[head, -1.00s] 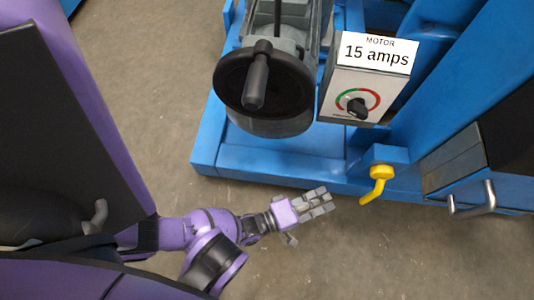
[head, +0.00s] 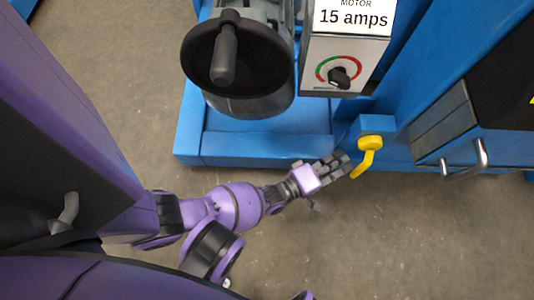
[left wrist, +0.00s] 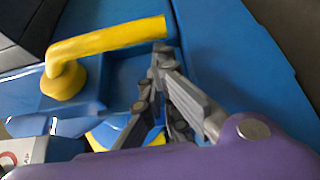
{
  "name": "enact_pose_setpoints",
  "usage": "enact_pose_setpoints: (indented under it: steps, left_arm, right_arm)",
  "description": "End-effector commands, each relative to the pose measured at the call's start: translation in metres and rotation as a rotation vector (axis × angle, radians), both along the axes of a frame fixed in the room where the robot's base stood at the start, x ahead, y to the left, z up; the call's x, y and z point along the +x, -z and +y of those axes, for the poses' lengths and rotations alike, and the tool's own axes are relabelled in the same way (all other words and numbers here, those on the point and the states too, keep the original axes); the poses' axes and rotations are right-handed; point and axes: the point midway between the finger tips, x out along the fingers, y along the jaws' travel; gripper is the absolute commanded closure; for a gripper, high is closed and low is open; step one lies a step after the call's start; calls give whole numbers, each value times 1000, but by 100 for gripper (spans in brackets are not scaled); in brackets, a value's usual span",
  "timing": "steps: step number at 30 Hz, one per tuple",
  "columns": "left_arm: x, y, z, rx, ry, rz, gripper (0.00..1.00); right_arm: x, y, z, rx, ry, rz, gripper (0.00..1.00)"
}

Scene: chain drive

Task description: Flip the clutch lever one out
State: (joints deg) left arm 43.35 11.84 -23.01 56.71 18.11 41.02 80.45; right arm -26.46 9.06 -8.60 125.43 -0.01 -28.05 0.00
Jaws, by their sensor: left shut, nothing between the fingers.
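The yellow clutch lever (head: 368,157) is mounted on a small blue bracket on the machine's blue frame, right of centre in the head view. Its arm hangs down and bends to the left at its end. In the left wrist view the lever (left wrist: 110,40) spans the upper left, from its round hub to its tip. My left gripper (head: 344,163) is shut and empty, just left of the lever's arm. In the left wrist view my left gripper (left wrist: 160,68) sits just below the lever's tip; I cannot tell whether they touch. My right gripper is not in view.
A black handwheel (head: 236,62) with a handle stands above left. A motor box (head: 342,68) with a dial and a "15 amps" label is above. A metal handle (head: 470,163) is on a blue cabinet at right. The concrete floor (head: 340,250) below is clear.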

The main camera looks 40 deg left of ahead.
Motion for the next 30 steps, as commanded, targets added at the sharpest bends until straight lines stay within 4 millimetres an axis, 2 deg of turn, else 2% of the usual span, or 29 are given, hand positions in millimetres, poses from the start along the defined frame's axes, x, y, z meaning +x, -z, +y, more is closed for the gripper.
enact_pose_setpoints:
  steps: [22,30]
  left_arm:
    - [-13,0,-7,-60,2,86,100]
    - [-21,-5,-14,-127,3,179,100]
  right_arm:
    - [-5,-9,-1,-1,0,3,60]
    - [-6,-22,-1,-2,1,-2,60]
